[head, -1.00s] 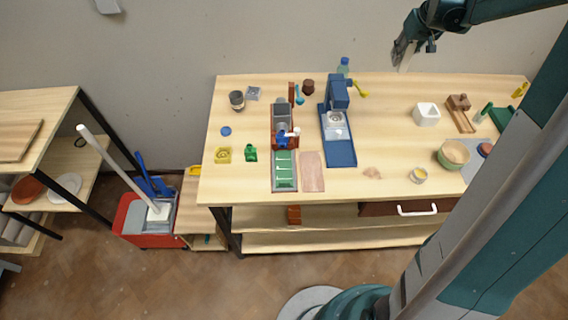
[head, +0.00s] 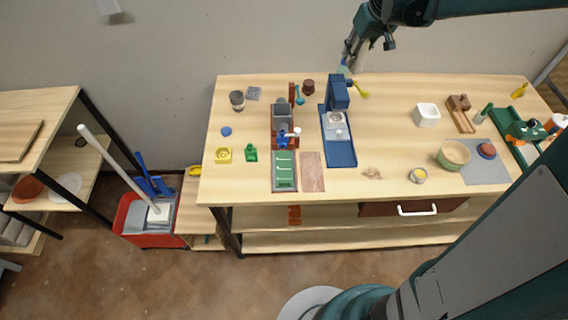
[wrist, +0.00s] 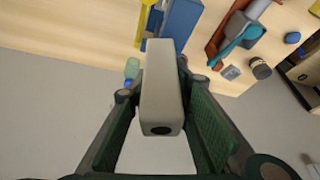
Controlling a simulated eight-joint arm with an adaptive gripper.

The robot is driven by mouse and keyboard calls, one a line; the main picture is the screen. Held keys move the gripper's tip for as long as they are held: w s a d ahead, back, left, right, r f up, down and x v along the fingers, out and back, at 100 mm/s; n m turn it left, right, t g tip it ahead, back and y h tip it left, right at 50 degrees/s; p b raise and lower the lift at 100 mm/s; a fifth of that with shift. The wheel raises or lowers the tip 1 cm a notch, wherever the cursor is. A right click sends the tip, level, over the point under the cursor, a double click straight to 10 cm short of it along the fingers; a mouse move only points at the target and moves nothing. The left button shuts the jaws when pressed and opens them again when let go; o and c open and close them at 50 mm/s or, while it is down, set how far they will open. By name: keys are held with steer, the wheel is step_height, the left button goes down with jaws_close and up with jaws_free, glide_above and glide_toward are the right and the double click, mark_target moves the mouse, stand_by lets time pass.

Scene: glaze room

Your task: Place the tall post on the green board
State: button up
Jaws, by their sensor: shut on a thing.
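The tall post (wrist: 160,85) is a pale grey square bar with a dark round hole in its near end. My gripper (wrist: 165,120) is shut on it, with a green pad on each side in the wrist view. In the head view my gripper (head: 349,54) is above the table's back edge, near the wall; the post is hard to make out there against the pale wall. The green board (head: 505,122) lies at the table's right end, far to the right of my gripper. Orange and white things stand on or beside it.
A blue stand (head: 340,152) and a water bottle (head: 344,70) are nearest below my gripper. A white cup (head: 427,115), wooden block (head: 461,120), bowl (head: 453,155) and grey mat (head: 487,175) lie toward the board.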

steer(key=s+a+n+y, duration=0.1)
steer(key=s+a+n, duration=0.1)
steer(key=s+a, duration=0.5)
steer(key=s+a+n, duration=0.1)
steer(key=s+a, duration=0.3)
steer(key=a, duration=0.5)
steer(key=n+g+y, duration=0.1)
steer(key=n, duration=0.2)
glide_above(279, 164)
step_height(279, 164, down, 3)
step_height(279, 164, down, 9)
steer(key=shift+f, duration=0.2)
steer(key=shift+d, duration=0.1)
steer(key=shift+f, duration=0.1)
steer(key=shift+f, duration=2.85)
steer(key=shift+f, duration=0.1)
steer(key=shift+f+b, duration=0.5)
steer(key=shift+f, duration=1.45)
